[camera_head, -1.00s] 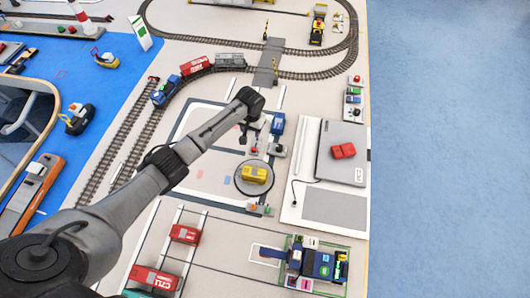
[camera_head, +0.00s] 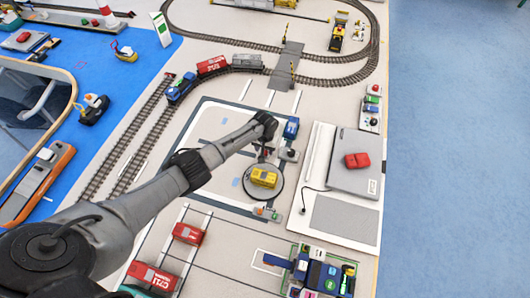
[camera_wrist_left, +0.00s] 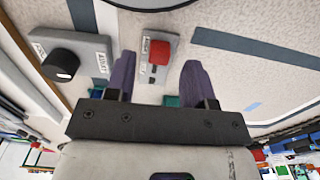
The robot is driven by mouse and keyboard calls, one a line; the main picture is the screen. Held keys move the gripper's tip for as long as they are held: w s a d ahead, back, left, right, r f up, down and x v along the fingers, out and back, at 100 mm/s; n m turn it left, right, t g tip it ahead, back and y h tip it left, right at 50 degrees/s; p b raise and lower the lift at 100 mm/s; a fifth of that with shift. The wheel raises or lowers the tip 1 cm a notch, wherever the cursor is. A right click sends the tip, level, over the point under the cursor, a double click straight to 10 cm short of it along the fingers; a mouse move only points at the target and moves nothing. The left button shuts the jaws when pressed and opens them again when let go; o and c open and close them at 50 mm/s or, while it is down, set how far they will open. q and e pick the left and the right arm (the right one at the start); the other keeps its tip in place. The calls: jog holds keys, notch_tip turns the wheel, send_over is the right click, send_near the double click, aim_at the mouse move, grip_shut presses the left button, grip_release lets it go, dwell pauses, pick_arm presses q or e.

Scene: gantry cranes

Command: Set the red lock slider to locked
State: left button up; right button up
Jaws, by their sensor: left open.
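The red lock slider (camera_wrist_left: 159,52) is a small red block on a grey plate with printed labels. In the left wrist view it lies between the two purple fingers of my left gripper (camera_wrist_left: 160,66), with gaps on both sides. My left gripper (camera_head: 263,151) is open and points down over the slider's spot in the head view. There the slider is mostly hidden by the gripper and very small. The label text is too small to read surely. My right gripper is not in view.
A black knob on a grey plate (camera_wrist_left: 62,65) stands beside the slider. A yellow vehicle (camera_head: 264,178) sits on a round turntable just nearer to me. A blue vehicle (camera_head: 291,128) stands behind the knob. A laptop-like grey panel (camera_head: 352,178) with a red block lies to the right.

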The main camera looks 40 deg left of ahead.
aim_at(265, 153)
pick_arm(q)
jog(key=shift+f+b, duration=0.3)
jog(key=shift+f, duration=0.85)
jog(key=shift+c, duration=0.3)
grip_shut()
